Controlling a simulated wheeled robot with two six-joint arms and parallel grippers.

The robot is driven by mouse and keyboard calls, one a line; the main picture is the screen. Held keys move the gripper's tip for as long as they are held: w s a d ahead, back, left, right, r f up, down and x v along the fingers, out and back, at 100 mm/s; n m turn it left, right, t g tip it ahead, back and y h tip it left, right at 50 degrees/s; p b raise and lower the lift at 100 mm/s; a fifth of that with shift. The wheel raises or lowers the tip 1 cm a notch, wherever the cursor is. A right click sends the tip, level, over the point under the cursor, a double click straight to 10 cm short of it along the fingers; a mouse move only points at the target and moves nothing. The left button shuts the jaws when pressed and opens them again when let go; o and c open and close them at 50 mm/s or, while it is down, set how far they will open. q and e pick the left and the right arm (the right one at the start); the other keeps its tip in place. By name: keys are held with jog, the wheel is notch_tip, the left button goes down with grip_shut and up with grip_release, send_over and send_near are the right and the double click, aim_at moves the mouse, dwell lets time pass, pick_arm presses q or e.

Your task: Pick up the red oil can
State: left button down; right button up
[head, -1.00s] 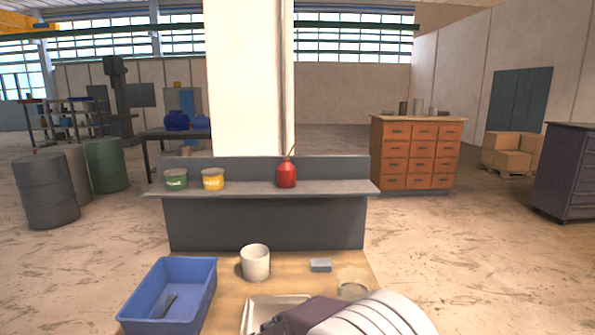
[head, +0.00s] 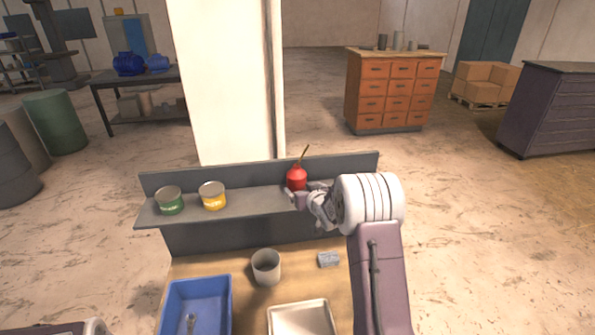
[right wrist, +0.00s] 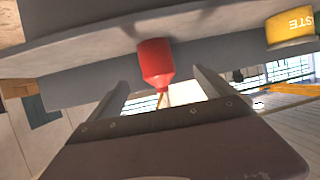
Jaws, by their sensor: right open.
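The red oil can (head: 297,179) stands upright on the grey shelf, toward its right end, with its thin spout pointing up. My right gripper (head: 301,198) is at the shelf, just in front of the can's lower part and partly hiding it. In the right wrist view, which is upside down, the can (right wrist: 155,62) shows centred between the two open fingers (right wrist: 161,78), with a gap on each side. I cannot tell how deep it sits between them. Only a piece of my left arm shows at the lower left edge; its gripper is out of view.
The grey shelf (head: 245,196) also holds a green tin (head: 170,203) and a yellow tin (head: 213,197) to the left.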

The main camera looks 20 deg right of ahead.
aim_at(295, 184)
jog(key=x, duration=0.2)
jog(key=p+x, duration=0.2)
jog(key=x, duration=0.1)
jog(key=shift+w+a+f, duration=0.15)
jog(key=shift+w+a, duration=0.15)
jog(key=shift+a, duration=0.05)
jog(key=shift+w+d+f, duration=0.1)
jog(key=shift+w+f, duration=0.15)
jog(key=shift+p, duration=0.3)
jog(key=p, duration=0.2)
jog(key=shift+w+r+p, duration=0.35)
jog(key=x, duration=0.1)
jog(key=p+x, duration=0.1)
jog(key=x, duration=0.1)
jog(key=shift+w+f, duration=0.25)
jog(key=shift+f, duration=0.1)
jog(key=shift+w+f, duration=0.3)
jog(key=shift+s+r, duration=0.1)
jog(key=shift+c, duration=0.2)
jog(key=shift+s+r, duration=0.15)
jog(key=shift+s, duration=0.1)
jog(key=c, duration=1.5)
pick_arm(q)
notch_tip(295, 184, up, 6)
jog(key=w, duration=0.1)
jog(key=shift+w+a, duration=0.15)
jog(key=shift+w, duration=0.05)
pick_arm(e)
jog(key=shift+w, duration=0.2)
jog(key=shift+c, duration=0.6)
